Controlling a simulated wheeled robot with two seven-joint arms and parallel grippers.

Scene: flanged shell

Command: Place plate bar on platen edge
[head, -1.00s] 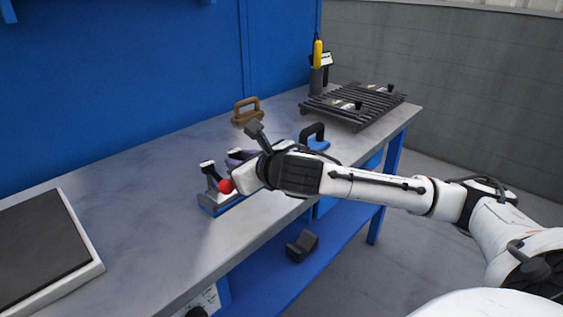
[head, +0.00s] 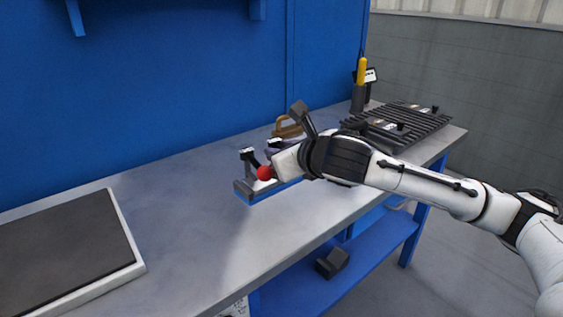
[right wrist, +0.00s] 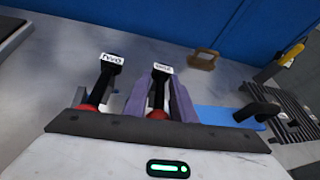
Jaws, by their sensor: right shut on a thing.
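The plate bar (head: 267,190) is a grey bar with a blue side and two black upright posts with white labels. My right gripper (head: 284,148) has its purple-grey fingers closed around the right post. In the right wrist view the gripper (right wrist: 159,80) has a finger on each side of that labelled post (right wrist: 160,92); the other post stands free at left. Much of the bar is hidden there behind my palm. A flat dark slab with a pale rim (head: 129,237), seemingly the platen, lies at left, apart from the bar. My left gripper is out of view.
A brown handle (head: 287,124) stands behind the gripper. A blue piece with a black handle (right wrist: 225,115) lies to the right. A dark slatted rack (head: 420,120) is at the far right. A dark block (head: 332,263) lies on the lower shelf. The bench between bar and slab is clear.

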